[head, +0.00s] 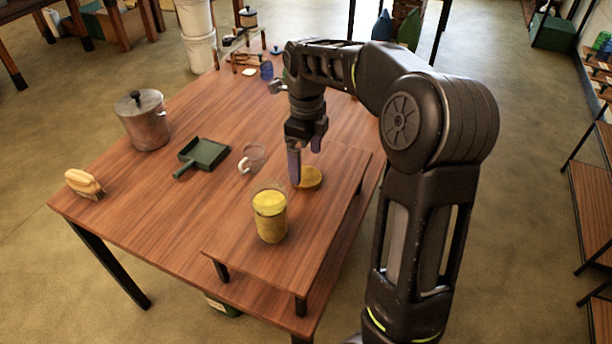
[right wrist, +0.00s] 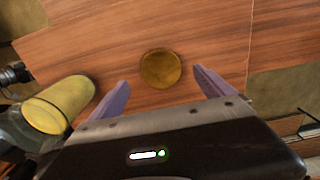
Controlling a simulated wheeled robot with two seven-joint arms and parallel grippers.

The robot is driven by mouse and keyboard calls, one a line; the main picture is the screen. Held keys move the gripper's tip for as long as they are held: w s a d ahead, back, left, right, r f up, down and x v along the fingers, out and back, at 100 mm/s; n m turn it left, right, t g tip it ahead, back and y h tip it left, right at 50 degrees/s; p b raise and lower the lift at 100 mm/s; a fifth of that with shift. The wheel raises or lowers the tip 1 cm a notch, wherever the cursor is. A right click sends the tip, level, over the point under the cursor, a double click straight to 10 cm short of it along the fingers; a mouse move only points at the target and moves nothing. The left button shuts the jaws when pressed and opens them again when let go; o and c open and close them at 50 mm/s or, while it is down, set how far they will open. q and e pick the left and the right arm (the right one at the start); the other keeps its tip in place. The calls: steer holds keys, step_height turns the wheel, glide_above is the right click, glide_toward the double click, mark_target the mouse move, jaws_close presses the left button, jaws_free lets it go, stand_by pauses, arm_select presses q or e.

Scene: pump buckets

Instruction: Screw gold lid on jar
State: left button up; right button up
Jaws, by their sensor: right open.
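The gold lid (head: 311,178) lies flat on the raised wooden shelf on the table, partly behind my right gripper's finger. In the right wrist view the gold lid (right wrist: 161,69) is a round disc just beyond and between the fingertips. The glass jar (head: 270,214) stands upright on the same shelf, in front and to the left of the lid, with yellow contents and no lid on top. It also shows at the lower left of the right wrist view (right wrist: 62,103). My right gripper (head: 306,166) points down above the lid, open and empty. My left gripper is not in view.
The raised shelf (head: 247,254) sits along the table's right side. A glass mug (head: 252,158), green dustpan (head: 203,154), metal pot (head: 144,121) and brush (head: 84,183) stand left of it. A wooden rack (head: 244,58) is at the far end.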

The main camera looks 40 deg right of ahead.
mark_target(306, 176)
step_height(306, 176, down, 4)
steer(key=shift+d+f+p, duration=0.1)
steer(key=shift+f+p, duration=0.15)
steer(key=shift+p, duration=0.2)
steer(key=shift+c, duration=0.3)
steer(key=c, duration=1.3)
